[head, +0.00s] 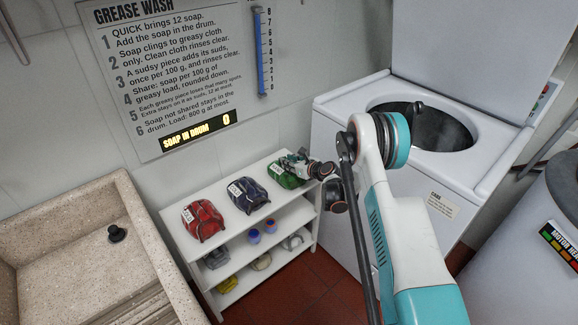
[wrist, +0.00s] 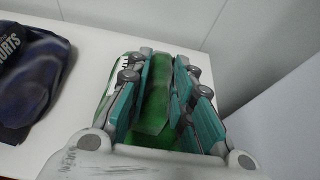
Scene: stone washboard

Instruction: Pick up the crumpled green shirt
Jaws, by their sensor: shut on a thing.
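The crumpled green shirt (head: 285,176) lies on the right end of the white shelf's top board in the head view. It also shows in the wrist view (wrist: 154,105), between the teal fingers. My gripper (head: 303,163) reaches in from the right at the shirt. In the wrist view my gripper (wrist: 160,95) is shut on the green shirt, with fingers on both sides of it. The shirt appears to rest on or very near the board. Part of the shirt is hidden by the fingers.
On the top board of the white shelf (head: 228,241) are a dark blue bundle (head: 248,196) and a red bundle (head: 203,220). Lower shelves hold several small items. A stone sink (head: 60,225) stands left, an open-topped washer (head: 340,105) right. A wall stands behind the shelf.

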